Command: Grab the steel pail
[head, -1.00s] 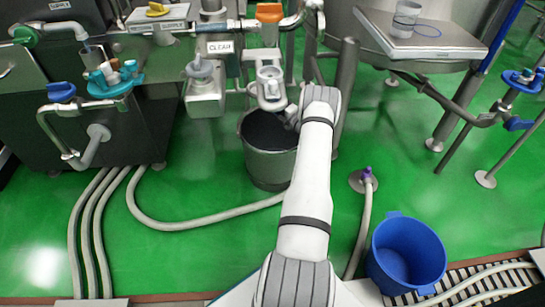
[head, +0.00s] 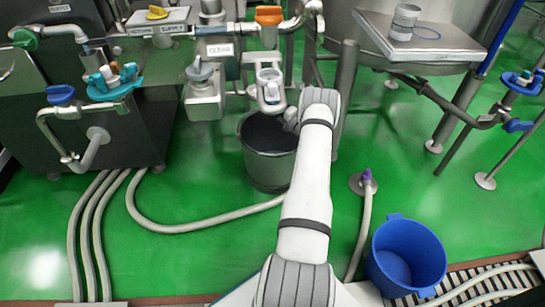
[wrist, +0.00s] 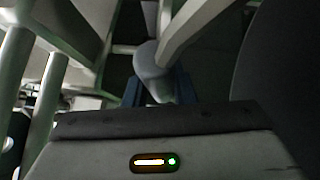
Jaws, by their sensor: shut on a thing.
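The steel pail (head: 268,170) stands on the green floor below the valves, its dark open mouth facing up. My gripper (head: 291,117) is at the right side of the pail's rim, mostly hidden by my own white arm. In the wrist view, the two bluish fingers of my gripper (wrist: 157,90) are on either side of a pale rounded part with a bar rising from it. It looks like part of the pail's handle, but the view is dark. The gripper is shut on it.
A valve with an orange cap (head: 269,15) and pipework hang just above the pail. A steel post (head: 346,85) stands close to its right. A hose (head: 190,226) runs across the floor. A blue bucket (head: 407,256) stands at the lower right.

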